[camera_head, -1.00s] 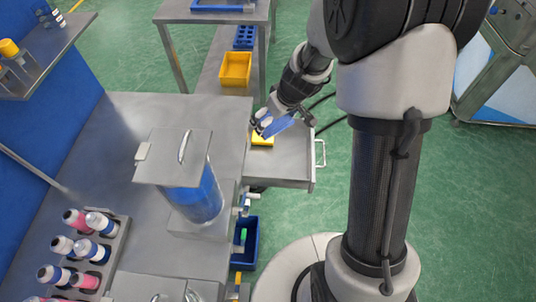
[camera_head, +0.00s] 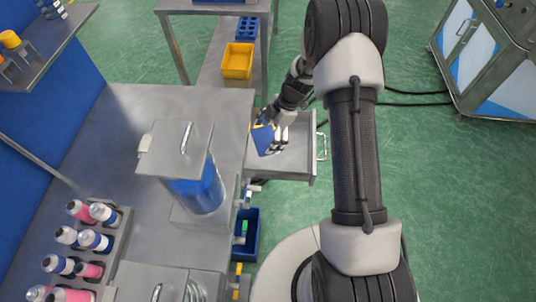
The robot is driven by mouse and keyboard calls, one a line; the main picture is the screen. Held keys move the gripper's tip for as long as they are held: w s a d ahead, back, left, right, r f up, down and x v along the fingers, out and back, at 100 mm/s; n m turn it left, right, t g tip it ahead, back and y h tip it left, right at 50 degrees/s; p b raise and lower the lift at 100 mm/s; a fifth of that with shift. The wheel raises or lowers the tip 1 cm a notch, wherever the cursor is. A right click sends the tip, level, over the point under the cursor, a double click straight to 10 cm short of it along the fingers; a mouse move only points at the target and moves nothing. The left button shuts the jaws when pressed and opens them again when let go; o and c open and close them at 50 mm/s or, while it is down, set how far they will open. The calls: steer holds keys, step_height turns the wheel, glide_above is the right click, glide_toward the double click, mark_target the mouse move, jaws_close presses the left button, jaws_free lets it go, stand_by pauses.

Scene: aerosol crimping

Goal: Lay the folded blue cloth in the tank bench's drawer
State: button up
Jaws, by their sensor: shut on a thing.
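My gripper (camera_head: 272,127) is shut on the folded blue cloth (camera_head: 264,140) and holds it tilted over the left part of the open drawer (camera_head: 290,163). The drawer is pulled out from the right side of the tank bench (camera_head: 218,118), with its handle (camera_head: 322,147) at the right end. I cannot tell whether the cloth touches the drawer floor. A thin yellow edge shows by the cloth; the yellow thing in the drawer is mostly hidden.
A lidded tank with blue liquid (camera_head: 198,188) stands on the bench, left of the drawer. Several bottles sit in a rack (camera_head: 118,236) at front left. A yellow bin (camera_head: 238,61) stands on a shelf behind. A blue bin (camera_head: 246,234) is below the bench edge.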

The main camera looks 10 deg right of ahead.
mark_target(264, 160)
step_height(264, 160, down, 12)
steer(key=b, duration=0.2)
steer(key=shift+f+b, duration=0.25)
steer(key=shift+b, duration=0.1)
steer(key=shift+f, duration=0.2)
steer(key=o, duration=0.6)
steer(key=shift+o, duration=1)
steer(key=shift+r, duration=0.1)
